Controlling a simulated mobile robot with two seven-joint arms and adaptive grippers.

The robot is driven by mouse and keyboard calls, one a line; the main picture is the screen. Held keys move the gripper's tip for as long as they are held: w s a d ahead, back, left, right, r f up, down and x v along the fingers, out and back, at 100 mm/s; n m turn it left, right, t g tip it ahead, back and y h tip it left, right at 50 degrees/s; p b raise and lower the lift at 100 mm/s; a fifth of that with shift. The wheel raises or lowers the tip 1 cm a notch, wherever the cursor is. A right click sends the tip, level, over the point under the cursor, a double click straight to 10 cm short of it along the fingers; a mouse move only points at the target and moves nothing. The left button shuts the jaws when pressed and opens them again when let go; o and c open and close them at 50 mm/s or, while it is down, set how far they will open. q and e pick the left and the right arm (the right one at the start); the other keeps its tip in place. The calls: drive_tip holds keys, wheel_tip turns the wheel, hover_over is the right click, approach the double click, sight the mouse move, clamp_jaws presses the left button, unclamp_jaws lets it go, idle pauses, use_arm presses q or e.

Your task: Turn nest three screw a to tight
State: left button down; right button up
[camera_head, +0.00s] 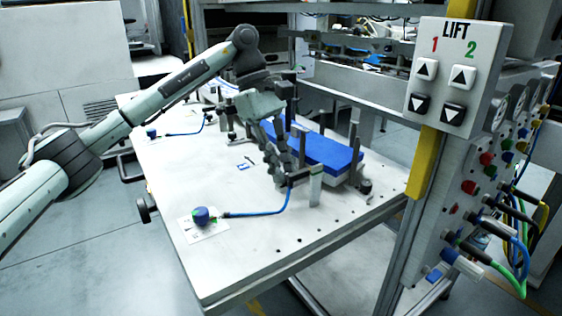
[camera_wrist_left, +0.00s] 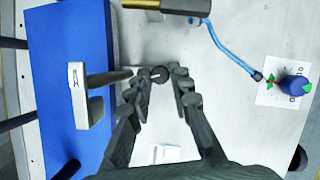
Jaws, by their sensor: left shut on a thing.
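The screw (camera_wrist_left: 160,74) shows in the left wrist view as a small round black head with a pale mark, at the end of a grey rod. A white clamp piece (camera_wrist_left: 76,96) with a dark letter sits on the rod, over the blue block (camera_wrist_left: 62,80). My left gripper (camera_wrist_left: 156,80) points down with its dark fingers on both sides of the screw head, shut on it. In the head view my left gripper (camera_head: 277,178) is low beside the blue block (camera_head: 318,148), and its fingers hide the screw. My right gripper is not in view.
A blue knob (camera_head: 201,215) on a marked white plate stands near the table's left edge, with a blue cable running toward the gripper. Grey posts stand around the block. The lift panel (camera_head: 455,75) rises at the right. The table's front (camera_head: 240,265) is bare.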

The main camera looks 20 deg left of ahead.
use_arm(q)
drive_tip(key=shift+m, duration=0.6)
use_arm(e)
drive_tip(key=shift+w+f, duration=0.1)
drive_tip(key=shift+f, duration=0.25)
use_arm(q)
drive_tip(key=shift+w+y, duration=0.1)
drive_tip(key=shift+y, duration=0.2)
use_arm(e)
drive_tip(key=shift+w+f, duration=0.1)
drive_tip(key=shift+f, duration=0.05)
use_arm(q)
drive_tip(key=c, duration=1.4)
unclamp_jaws()
drive_tip(key=shift+g, duration=0.3)
drive_tip(key=shift+o, duration=0.2)
